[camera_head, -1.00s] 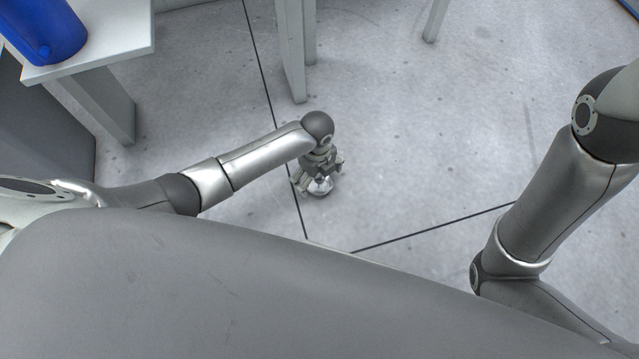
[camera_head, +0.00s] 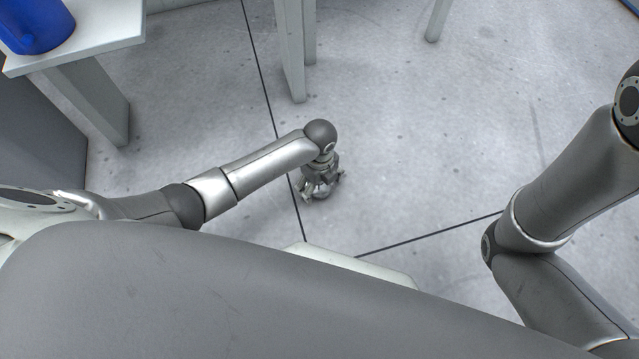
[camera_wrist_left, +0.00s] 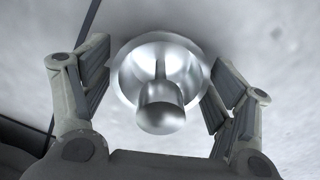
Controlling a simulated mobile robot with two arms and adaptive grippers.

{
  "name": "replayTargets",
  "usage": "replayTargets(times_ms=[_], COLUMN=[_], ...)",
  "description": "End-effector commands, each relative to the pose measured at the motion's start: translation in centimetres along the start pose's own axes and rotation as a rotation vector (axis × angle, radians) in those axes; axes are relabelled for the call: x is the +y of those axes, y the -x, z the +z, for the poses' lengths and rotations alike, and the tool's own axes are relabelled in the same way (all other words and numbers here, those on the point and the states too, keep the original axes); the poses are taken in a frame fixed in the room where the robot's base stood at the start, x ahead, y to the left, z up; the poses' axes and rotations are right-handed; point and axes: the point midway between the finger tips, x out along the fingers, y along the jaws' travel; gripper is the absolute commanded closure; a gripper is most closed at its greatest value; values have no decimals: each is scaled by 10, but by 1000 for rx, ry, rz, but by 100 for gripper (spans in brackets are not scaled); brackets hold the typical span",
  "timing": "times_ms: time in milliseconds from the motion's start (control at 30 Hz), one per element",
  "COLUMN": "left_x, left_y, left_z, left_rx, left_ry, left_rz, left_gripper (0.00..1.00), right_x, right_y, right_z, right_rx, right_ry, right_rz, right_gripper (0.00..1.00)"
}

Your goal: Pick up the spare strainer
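The spare strainer (camera_wrist_left: 183,68) is a shiny metal piece with a round dished rim and a rounded knob in the middle. In the left wrist view it sits between the two fingers of my left gripper (camera_wrist_left: 160,82). The fingers stand open on either side of its rim, with a small gap visible at least on the right. In the head view my left gripper (camera_head: 320,190) points down near the floor and mostly covers the strainer. My right arm shows at the right of the head view, but its gripper is out of view.
A white table (camera_head: 95,40) with a blue container (camera_head: 36,24) stands at the upper left. White table legs (camera_head: 291,55) stand behind my left gripper. A pale flat edge (camera_head: 355,265) shows in front of my body. The grey floor (camera_head: 430,140) to the right is clear.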

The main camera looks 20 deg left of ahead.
Motion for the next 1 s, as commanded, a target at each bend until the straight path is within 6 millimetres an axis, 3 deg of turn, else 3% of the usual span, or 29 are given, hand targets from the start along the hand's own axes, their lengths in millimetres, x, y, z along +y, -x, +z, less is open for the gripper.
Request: replayTargets(times_ms=[33,233,633,900,1000], left_x=[0,0,0,0,9], left_y=[0,0,7,39,49], left_z=[0,0,0,0,-5], left_rx=[0,0,0,1,1], left_ry=[0,0,0,0,0], left_rz=[0,1,0,-1,0], left_gripper=[33,58,58,58,58], right_x=[0,0,1,7,11], right_y=[0,0,-5,-18,-5], right_z=[0,0,2,13,30], right_rx=[0,1,1,-14,-73], right_ry=[0,0,0,-3,-8], right_rz=[0,0,0,9,26], right_gripper=[100,100,100,100,100])
